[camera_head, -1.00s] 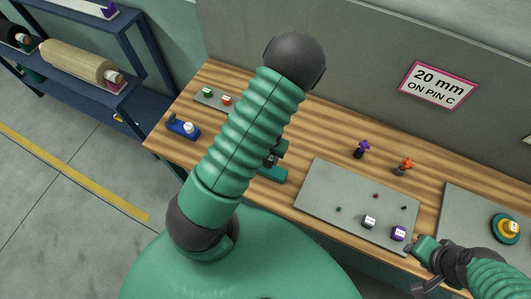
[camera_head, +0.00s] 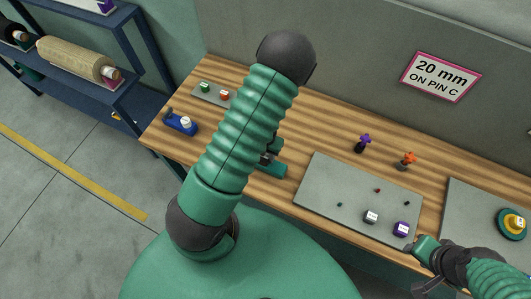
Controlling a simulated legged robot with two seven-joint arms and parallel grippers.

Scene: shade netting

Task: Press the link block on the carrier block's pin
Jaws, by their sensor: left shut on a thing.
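My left gripper (camera_head: 271,160) is over the table just left of the grey mat, mostly hidden behind my own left forearm. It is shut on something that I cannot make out. My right gripper (camera_head: 421,250) is at the table's front edge, near the mat's right front corner; its jaws are unclear. A white-topped grey block (camera_head: 371,217) and a white-topped purple block (camera_head: 401,229) sit apart near the front of the mat. I cannot tell which thing is the link block or the carrier block, and no pin is clear.
The grey mat (camera_head: 335,183) also bears several tiny dots. Behind it stand a purple piece (camera_head: 363,143) and an orange piece (camera_head: 406,160). A second mat (camera_head: 465,206) holds a teal-and-yellow disc (camera_head: 512,224). A blue tool (camera_head: 180,123) lies left. A sign reads "20 mm ON PIN C" (camera_head: 440,78).

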